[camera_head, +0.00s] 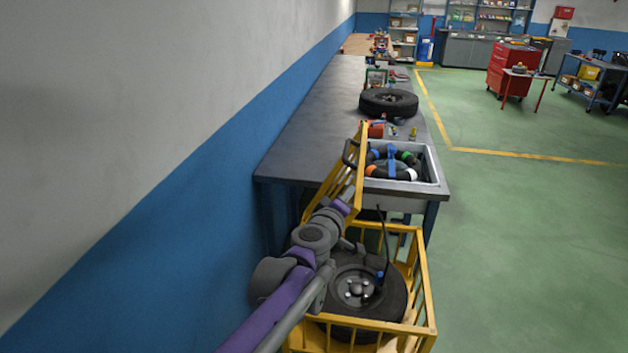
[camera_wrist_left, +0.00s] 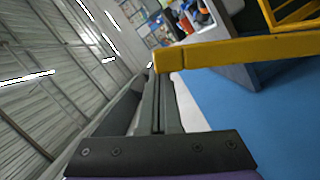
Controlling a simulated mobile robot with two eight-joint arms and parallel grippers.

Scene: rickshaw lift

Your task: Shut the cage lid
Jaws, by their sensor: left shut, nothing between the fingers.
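The yellow cage (camera_head: 428,290) stands open at the bottom of the head view, with a black wheel (camera_head: 378,275) inside. Its yellow barred lid (camera_head: 357,180) is raised and tilted on the cage's left side, with a dark handle near its top. My left arm reaches over the cage's left side to the lid, and its fingertips are hard to make out there. In the left wrist view my left gripper (camera_wrist_left: 160,85) is shut and empty. A yellow bar (camera_wrist_left: 240,50) of the lid or cage crosses close by its tips; I cannot tell whether they touch. My right gripper is out of view.
A grey workbench (camera_head: 310,130) runs along the blue and white wall behind the cage. It bears a tire (camera_head: 388,102) and a metal bin (camera_head: 435,165) of coiled parts near the lid. Green floor (camera_head: 530,230) is free to the right.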

